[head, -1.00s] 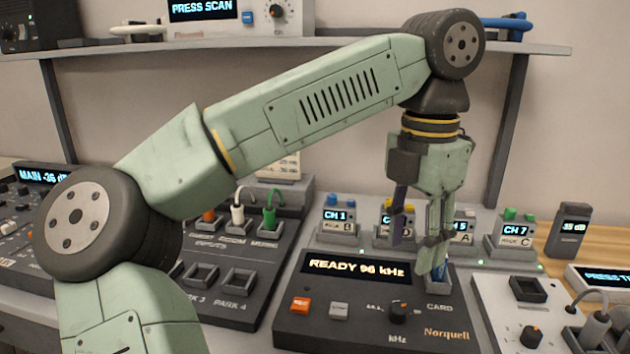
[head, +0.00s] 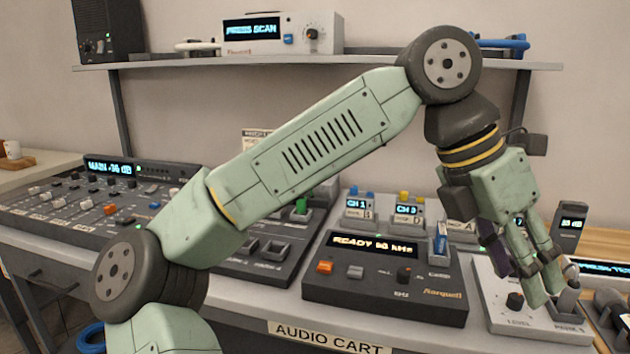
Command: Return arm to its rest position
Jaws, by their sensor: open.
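My gripper (head: 535,275) hangs from my arm at the right of the head view, fingers tilted down to the right. It is open, and no object shows between the fingers. It is in front of a white panel (head: 492,298) with a knob and the label LEVEL; whether it touches the panel's plug or switch I cannot tell. The dark recorder (head: 340,287) reads READY 96 kHz and stands left of the gripper. A blue card (head: 440,242) stands upright in its card slot, apart from the fingers. My arm hides part of the units behind it.
A mixer (head: 70,212) is at the left, with a patch panel (head: 250,262) beside it. Channel boxes (head: 408,213) stand behind the recorder. A shelf (head: 385,62) carrying a scanner unit (head: 265,35) runs behind my arm. A handheld meter (head: 568,232) stands at the right.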

